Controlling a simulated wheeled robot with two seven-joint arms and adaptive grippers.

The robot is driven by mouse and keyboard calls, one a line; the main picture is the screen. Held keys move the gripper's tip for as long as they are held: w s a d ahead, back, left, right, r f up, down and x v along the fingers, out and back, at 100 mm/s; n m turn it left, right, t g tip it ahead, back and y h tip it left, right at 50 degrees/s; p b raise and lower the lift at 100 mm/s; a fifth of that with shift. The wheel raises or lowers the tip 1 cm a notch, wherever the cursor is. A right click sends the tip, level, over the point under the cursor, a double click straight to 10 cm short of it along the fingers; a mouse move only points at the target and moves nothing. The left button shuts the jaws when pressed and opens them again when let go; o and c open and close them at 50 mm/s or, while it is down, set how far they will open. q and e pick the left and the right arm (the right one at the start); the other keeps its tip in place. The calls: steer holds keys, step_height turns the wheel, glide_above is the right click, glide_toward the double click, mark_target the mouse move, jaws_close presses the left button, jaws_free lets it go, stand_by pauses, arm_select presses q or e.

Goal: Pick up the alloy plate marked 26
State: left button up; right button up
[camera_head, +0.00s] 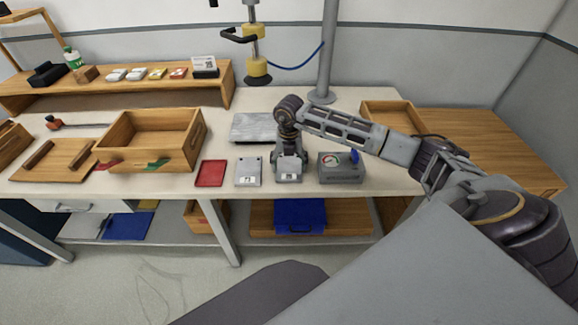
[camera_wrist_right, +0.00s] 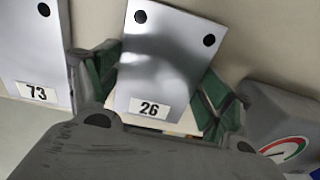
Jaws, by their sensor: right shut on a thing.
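The alloy plate marked 26 (camera_wrist_right: 165,65) is a grey metal plate with two dark holes and a white number label. In the right wrist view it lies between the green-padded fingers of my right gripper (camera_wrist_right: 155,95), which is shut on it. In the head view the plate (camera_head: 289,178) shows under my right gripper (camera_head: 289,160), near the front of the table; whether it touches the table I cannot tell. A similar plate marked 73 (camera_wrist_right: 35,50) lies to its left, also in the head view (camera_head: 248,172). My left gripper is not in view.
A grey gauge box (camera_head: 340,175) stands close on the right, a red tray (camera_head: 211,173) further left. A larger grey plate (camera_head: 254,127) lies behind. A wooden crate (camera_head: 125,158) stands at left, and a pole (camera_head: 329,60) rises at the back.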

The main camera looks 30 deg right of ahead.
mark_target(289, 166)
step_height(289, 166, up, 10)
stand_by(0.7)
